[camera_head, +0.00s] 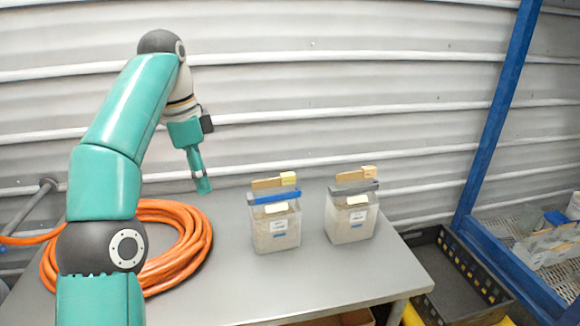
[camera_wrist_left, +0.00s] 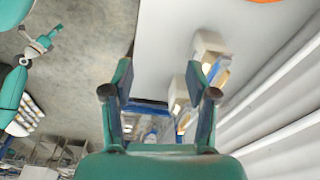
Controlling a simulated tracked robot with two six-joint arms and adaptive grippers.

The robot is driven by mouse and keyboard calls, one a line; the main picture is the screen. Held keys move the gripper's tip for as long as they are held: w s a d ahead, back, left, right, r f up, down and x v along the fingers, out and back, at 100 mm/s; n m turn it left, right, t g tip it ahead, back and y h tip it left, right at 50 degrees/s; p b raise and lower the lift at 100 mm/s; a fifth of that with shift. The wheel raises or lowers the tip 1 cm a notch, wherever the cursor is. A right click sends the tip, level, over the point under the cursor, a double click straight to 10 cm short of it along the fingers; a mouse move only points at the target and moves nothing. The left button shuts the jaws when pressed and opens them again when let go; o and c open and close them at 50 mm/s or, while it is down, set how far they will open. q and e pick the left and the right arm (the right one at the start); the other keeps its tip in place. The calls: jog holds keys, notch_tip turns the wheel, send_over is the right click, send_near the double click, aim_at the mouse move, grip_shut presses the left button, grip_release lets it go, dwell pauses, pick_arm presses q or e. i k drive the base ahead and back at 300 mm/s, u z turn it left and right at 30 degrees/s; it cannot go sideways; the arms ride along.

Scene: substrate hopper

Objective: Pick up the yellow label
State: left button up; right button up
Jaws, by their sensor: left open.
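Two clear tubs stand on the grey table, the left tub (camera_head: 275,236) with a blue bar and the right tub (camera_head: 350,222) with a grey bar. A paler yellow piece shows lower on each tub. My left gripper (camera_head: 203,186) hangs in the air left of the tubs, pointing down. In the left wrist view its fingers (camera_wrist_left: 160,80) are apart with nothing between them. My right gripper (camera_wrist_left: 45,40) seems to show small there.
An orange hose coil (camera_head: 180,245) lies on the table's left side. A dark crate (camera_head: 455,275) stands beyond the table's right edge, by a blue frame (camera_head: 497,110) with a wire basket. A corrugated wall (camera_head: 330,90) closes the back. The table's front right is clear.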

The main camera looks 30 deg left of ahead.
aim_at(288, 179)
jog(key=z, duration=0.05)
jog(key=i, duration=1.05)
jog(key=u, duration=0.3)
